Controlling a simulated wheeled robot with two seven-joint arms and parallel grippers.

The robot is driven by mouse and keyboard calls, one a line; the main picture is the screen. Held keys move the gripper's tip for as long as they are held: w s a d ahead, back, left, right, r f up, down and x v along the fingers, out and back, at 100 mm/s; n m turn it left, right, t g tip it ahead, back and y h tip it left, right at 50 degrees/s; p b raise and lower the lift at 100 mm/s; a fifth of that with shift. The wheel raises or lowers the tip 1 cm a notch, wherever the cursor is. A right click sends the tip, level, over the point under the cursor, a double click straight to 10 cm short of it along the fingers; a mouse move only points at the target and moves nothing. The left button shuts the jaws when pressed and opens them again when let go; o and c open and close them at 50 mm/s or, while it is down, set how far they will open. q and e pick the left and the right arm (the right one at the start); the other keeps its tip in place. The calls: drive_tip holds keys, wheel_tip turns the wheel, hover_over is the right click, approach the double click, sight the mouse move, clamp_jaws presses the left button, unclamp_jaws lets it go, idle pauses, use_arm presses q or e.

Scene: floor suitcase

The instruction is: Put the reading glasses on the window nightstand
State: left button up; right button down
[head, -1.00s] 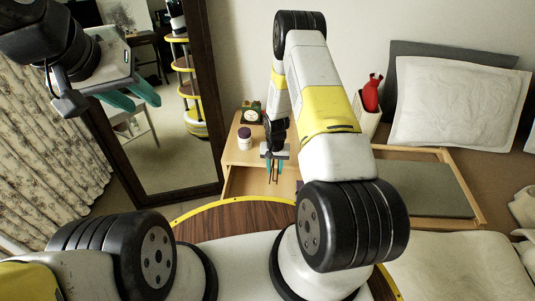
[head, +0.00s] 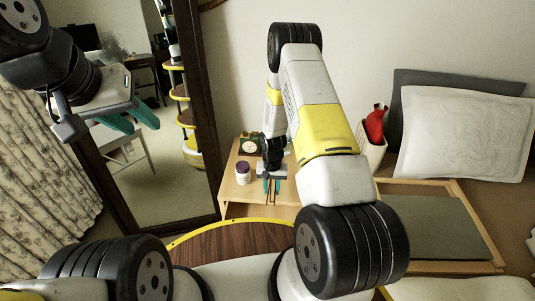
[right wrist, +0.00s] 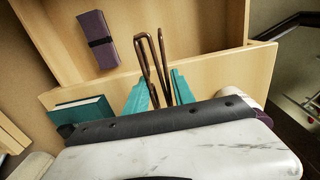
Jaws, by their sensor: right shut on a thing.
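My right gripper (head: 271,186) is at the front of the wooden nightstand (head: 230,192) beside the mirror. In the right wrist view its teal fingers (right wrist: 158,92) are shut on the reading glasses (right wrist: 143,58), of which thin brown, looped parts stick out beyond the fingertips. The rest of the glasses is hidden behind the gripper. In that view they are over the front edge of an open drawer (right wrist: 205,75). My left gripper (head: 130,122), with teal fingers apart, is raised at the left in front of the mirror, empty.
A purple-labelled jar (head: 243,173) and a small clock (head: 250,147) stand on the nightstand. A purple case with a dark band (right wrist: 98,40) lies in the drawer. A teal book (right wrist: 82,112) lies nearby. A tall mirror (head: 204,110) stands left; a bed with pillows (head: 462,135) is right.

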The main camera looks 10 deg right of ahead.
drive_tip(key=w+d, duration=0.1)
drive_tip(key=w, duration=0.2)
drive_tip(key=w+d, duration=0.1)
drive_tip(key=w, duration=0.3)
drive_tip(key=w+d+f, duration=0.1)
drive_tip(key=w, duration=0.3)
drive_tip(key=shift+f, duration=1.8)
drive_tip(key=c, duration=1.1)
unclamp_jaws()
drive_tip(key=shift+a+f, duration=0.1)
drive_tip(key=shift+f, duration=0.05)
drive_tip(key=shift+o, duration=0.2)
